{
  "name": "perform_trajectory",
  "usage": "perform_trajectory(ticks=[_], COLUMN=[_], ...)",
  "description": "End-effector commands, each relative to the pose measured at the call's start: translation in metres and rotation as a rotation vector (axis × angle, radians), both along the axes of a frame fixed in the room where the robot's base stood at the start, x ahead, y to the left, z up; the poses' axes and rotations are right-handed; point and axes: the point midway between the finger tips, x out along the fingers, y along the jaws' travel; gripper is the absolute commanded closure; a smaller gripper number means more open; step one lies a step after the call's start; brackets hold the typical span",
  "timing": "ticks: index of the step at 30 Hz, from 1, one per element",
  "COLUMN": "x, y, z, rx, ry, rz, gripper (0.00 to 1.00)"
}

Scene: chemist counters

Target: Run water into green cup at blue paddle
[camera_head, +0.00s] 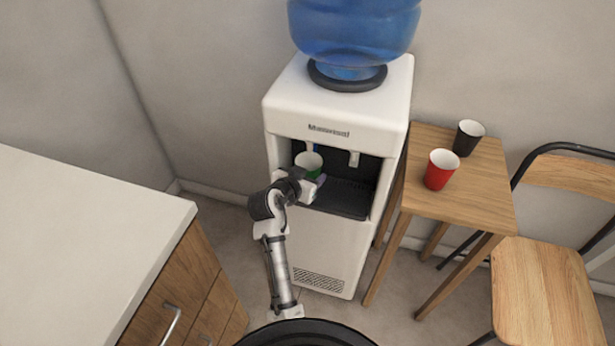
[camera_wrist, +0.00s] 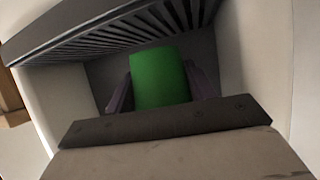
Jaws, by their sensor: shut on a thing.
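The white water dispenser (camera_head: 340,115) stands against the wall with a blue bottle (camera_head: 352,28) on top. Its dark recess has a blue paddle (camera_head: 310,147) at the left and a pale paddle (camera_head: 354,158) at the right. My gripper (camera_head: 316,181) reaches into the left side of the recess, shut on the green cup (camera_head: 313,172). The cup's white inside faces up, just below the blue paddle. I cannot tell whether they touch. In the wrist view the green cup (camera_wrist: 160,77) sits between the purple fingers (camera_wrist: 162,92). Water is not visible.
A small wooden table (camera_head: 440,200) right of the dispenser holds a red cup (camera_head: 440,172) and a black cup (camera_head: 466,140). A wooden chair (camera_head: 545,285) stands further right. A counter (camera_head: 90,240) with drawers is at the left. The slatted drip tray (camera_wrist: 130,30) shows in the wrist view.

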Motion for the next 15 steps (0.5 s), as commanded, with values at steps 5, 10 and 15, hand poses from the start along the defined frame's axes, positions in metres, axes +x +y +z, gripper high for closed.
perform_trajectory(ticks=[5,10,15], x=[0.005,0.010,0.012], y=[-0.002,-0.003,-0.004], z=[0.000,0.000,0.000], rx=[0.001,0.001,0.000], ry=[0.000,0.000,0.000], rz=[0.000,0.000,0.000], gripper=[0.67,0.67,0.67])
